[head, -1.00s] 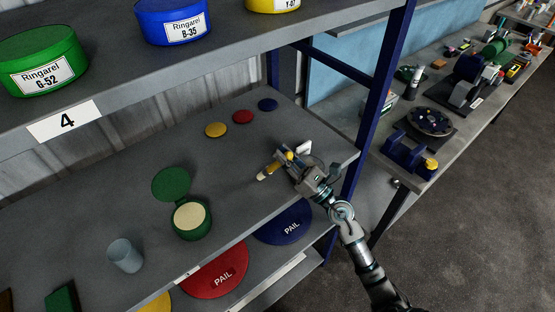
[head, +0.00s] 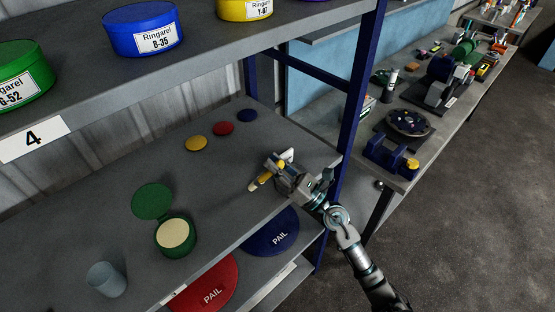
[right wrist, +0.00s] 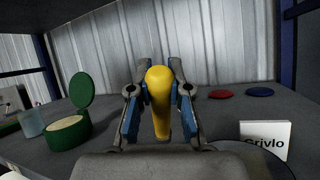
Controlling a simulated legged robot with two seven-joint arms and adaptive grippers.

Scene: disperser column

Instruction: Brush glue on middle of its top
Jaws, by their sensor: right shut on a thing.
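My right gripper (head: 274,170) is shut on a yellow-handled brush (head: 255,186) above the middle shelf, near its right end. In the right wrist view the brush's yellow handle (right wrist: 159,100) stands between the two blue-padded fingers; its tip is hidden there. An open green pot (head: 176,236) with cream-coloured contents, perhaps glue, stands left of the gripper, apart from it. Its green lid (head: 151,201) is raised behind. Yellow (head: 196,143), red (head: 223,129) and blue (head: 248,115) discs lie farther back. My left gripper is not in view.
A grey cup (head: 106,280) stands left of the pot. A white card (right wrist: 265,138) stands close to the gripper. A blue post (head: 355,110) rises at the shelf's right end. Red (head: 212,290) and blue (head: 277,235) pails sit below. Labelled tubs (head: 142,28) line the upper shelf.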

